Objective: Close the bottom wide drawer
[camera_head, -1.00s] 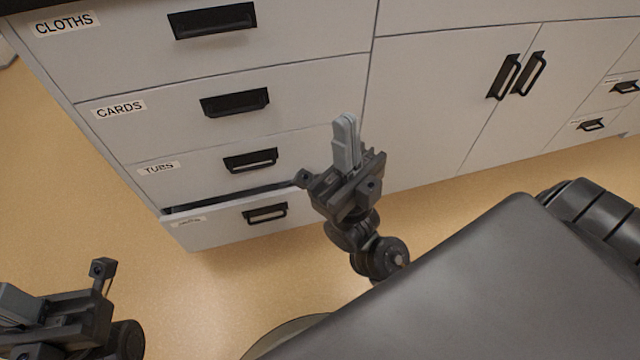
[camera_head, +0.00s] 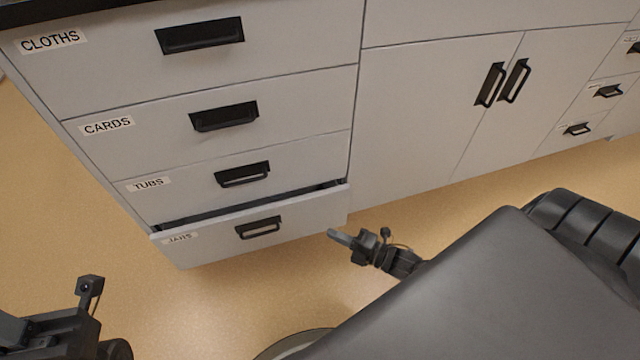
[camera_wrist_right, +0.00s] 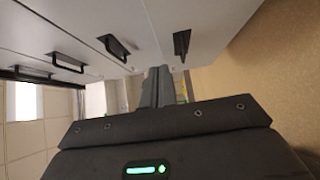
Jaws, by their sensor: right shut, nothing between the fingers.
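The bottom wide drawer (camera_head: 310,219), with a label that seems to read JARS, stands slightly open. A dark gap shows above its front. Its black handle (camera_head: 258,228) is in the middle of the front. My right gripper (camera_head: 333,234) is shut and empty, low down near the drawer front's lower right corner, pointing left. I cannot tell whether it touches. In the right wrist view its shut fingers (camera_wrist_right: 157,88) point at the area beside the drawer fronts and handles. My left gripper is only partly visible at the lower left (camera_head: 40,335); its fingertips are cut off.
Above are the shut drawers labelled TUBS (camera_head: 300,165), CARDS (camera_head: 300,105) and CLOTHS (camera_head: 300,40). A double-door cupboard (camera_head: 420,110) with two black handles is to the right, with smaller drawers beyond. The tan floor (camera_head: 230,310) in front is clear.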

